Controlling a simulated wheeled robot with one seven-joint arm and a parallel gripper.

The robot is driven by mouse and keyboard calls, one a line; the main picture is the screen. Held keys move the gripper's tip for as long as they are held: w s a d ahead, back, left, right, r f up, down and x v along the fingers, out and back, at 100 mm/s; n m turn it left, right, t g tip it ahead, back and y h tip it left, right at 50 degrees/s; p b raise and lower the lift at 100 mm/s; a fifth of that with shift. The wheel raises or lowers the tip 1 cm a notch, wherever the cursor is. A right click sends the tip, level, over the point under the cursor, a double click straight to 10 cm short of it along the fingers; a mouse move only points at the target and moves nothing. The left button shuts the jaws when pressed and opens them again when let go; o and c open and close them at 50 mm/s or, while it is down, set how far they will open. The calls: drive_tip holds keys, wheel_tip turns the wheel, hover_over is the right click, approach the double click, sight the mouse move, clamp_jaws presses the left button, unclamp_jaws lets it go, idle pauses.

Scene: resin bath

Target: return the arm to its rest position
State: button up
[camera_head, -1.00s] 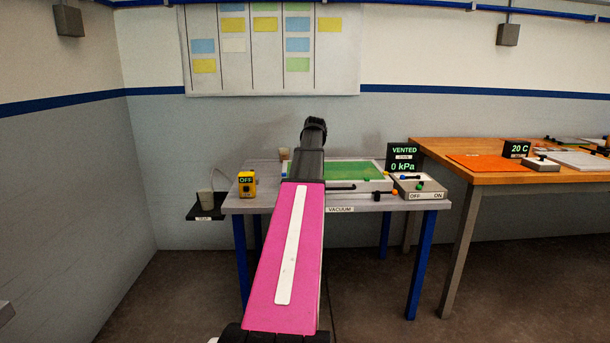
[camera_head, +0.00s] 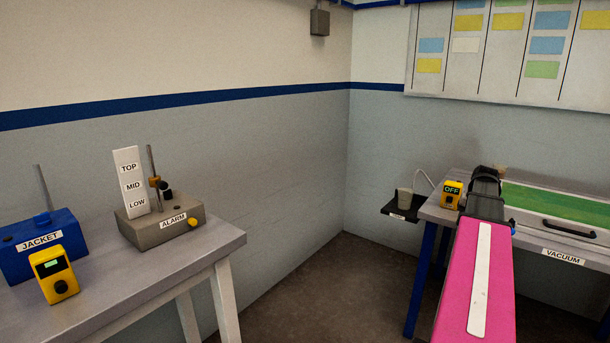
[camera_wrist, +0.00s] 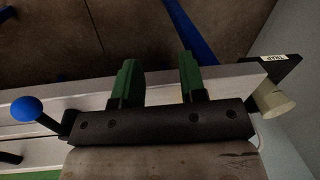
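My arm (camera_head: 474,285), pink with a white strip, reaches forward at the right of the head view. Its black end is over the left part of the vacuum bench (camera_head: 440,212), near the yellow OFF box (camera_head: 451,194). My gripper itself is hidden there behind the arm. In the wrist view my gripper (camera_wrist: 157,62) shows two green fingers set apart with nothing between them. Past the fingers are the pale bench edge (camera_wrist: 220,77) and the dark floor. How high the fingers are over the bench is unclear.
A blue-knobbed lever (camera_wrist: 27,108) is left of the fingers in the wrist view. The trap cup (camera_head: 404,195) stands on a black shelf (camera_head: 398,212) beside the bench. At left, a grey table (camera_head: 150,270) holds the blue JACKET unit (camera_head: 20,262) and ALARM stand (camera_head: 160,228). Floor between is clear.

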drive_tip(key=a+f+n, duration=0.1)
drive_tip(key=a+f, duration=0.4)
drive_tip(key=a, duration=0.3)
drive_tip(key=s+a+f+n, duration=0.1)
drive_tip(key=a+f, duration=0.3)
drive_tip(key=a, duration=0.4)
drive_tip(key=a+f+n, duration=0.1)
drive_tip(key=a+f, duration=0.4)
drive_tip(key=a, duration=0.2)
drive_tip(key=s+a+f+n, duration=0.1)
drive_tip(key=s+a+f, duration=0.2)
drive_tip(key=a, duration=0.3)
drive_tip(key=s+a+f+n+h, duration=0.1)
drive_tip(key=s+a+f, duration=0.2)
drive_tip(key=a, duration=0.3)
drive_tip(key=s+a+f, duration=0.2)
drive_tip(key=s+a, duration=0.1)
drive_tip(key=a, duration=0.3)
drive_tip(key=shift+f+n+g, duration=0.4)
drive_tip(key=shift+s+d, duration=0.1)
drive_tip(key=shift+d, duration=0.05)
